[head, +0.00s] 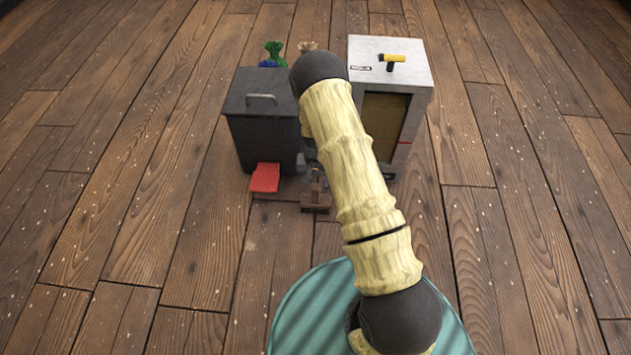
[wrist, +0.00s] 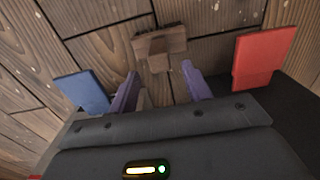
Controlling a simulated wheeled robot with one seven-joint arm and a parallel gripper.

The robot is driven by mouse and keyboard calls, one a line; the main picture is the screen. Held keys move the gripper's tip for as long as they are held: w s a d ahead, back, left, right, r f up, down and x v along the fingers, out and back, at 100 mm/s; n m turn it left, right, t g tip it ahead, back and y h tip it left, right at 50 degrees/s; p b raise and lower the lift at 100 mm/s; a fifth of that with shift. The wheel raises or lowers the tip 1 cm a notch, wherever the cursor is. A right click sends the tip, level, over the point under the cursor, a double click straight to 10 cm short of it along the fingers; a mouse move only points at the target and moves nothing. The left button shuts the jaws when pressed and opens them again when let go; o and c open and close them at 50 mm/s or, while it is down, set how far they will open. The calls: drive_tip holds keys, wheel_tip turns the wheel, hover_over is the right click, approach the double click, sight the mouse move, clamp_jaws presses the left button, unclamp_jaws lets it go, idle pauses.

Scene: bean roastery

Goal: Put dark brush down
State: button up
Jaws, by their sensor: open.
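A brown, blocky thing, which I take to be the dark brush (head: 316,201), is on the wooden floor in front of the dark bin. It also shows in the wrist view (wrist: 160,44), at the top middle. My gripper (wrist: 160,70) has two purple fingers spread apart, with the brown thing just beyond their tips. I see nothing clamped between them. In the head view my arm hides most of the gripper. Whether the brown thing touches a fingertip I cannot tell.
A dark bin (head: 262,112) with a handled lid stands at left, a red flap (head: 265,177) at its foot. A white cabinet (head: 405,80) at right bears a yellow-and-black tool (head: 392,60). A blue panel (wrist: 82,91) lies left in the wrist view. Floor around is clear.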

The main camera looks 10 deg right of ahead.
wheel_tip(320, 180, up, 5)
drive_tip(key=shift+r+p, duration=0.2)
drive_tip(key=shift+p, duration=1.05)
drive_tip(key=s+r+n+t, duration=0.1)
drive_tip(key=s+r, duration=0.3)
drive_tip(key=r, duration=0.6)
drive_tip(key=s+r+n, duration=0.1)
drive_tip(key=s+r, duration=0.2)
drive_tip(key=r, duration=0.7)
drive_tip(key=s+r+n+t, duration=0.1)
drive_tip(key=s+r, duration=0.9)
drive_tip(key=s, duration=0.4)
drive_tip(key=shift+n+t, duration=0.3)
drive_tip(key=shift+w, duration=0.1)
drive_tip(key=w+r+p+v, duration=0.1)
drive_tip(key=w+p+v, duration=0.2)
drive_tip(key=p+v, duration=1.3)
drive_tip(key=w+p+v, duration=0.4)
drive_tip(key=p+v, duration=1.3)
drive_tip(key=p, duration=0.1)
drive_tip(key=w+r+p+v, duration=0.1)
drive_tip(key=w+p+v, duration=0.3)
drive_tip(key=p+v, duration=1.3)
drive_tip(key=shift+r, duration=0.3)
